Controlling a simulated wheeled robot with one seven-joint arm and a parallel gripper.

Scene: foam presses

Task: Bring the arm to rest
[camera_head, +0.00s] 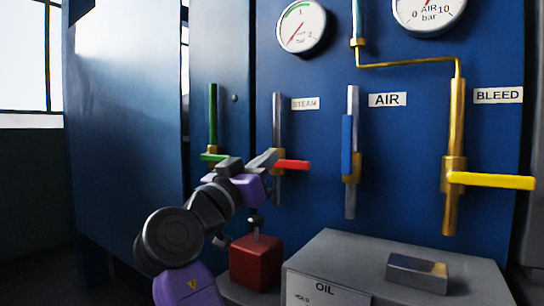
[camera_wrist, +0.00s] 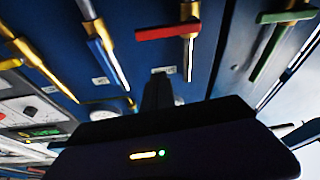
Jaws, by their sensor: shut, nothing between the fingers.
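My arm reaches up from the lower left in the head view. My gripper (camera_head: 268,158) is shut and empty. Its fingertips are close to the steam valve's red handle (camera_head: 292,165), which lies crosswise to its pipe; whether they touch I cannot tell. In the wrist view the dark shut fingers (camera_wrist: 158,93) point at the blue panel, with the red handle (camera_wrist: 168,32) above them and apart from them in the picture.
A green handle (camera_head: 214,157) is left of the gripper. The air valve's blue handle (camera_head: 346,145) lies along its pipe; the bleed valve's yellow handle (camera_head: 490,180) sticks out crosswise. Below are a red block (camera_head: 256,264) and a grey oil box (camera_head: 335,255) with a metal block (camera_head: 417,272) on top.

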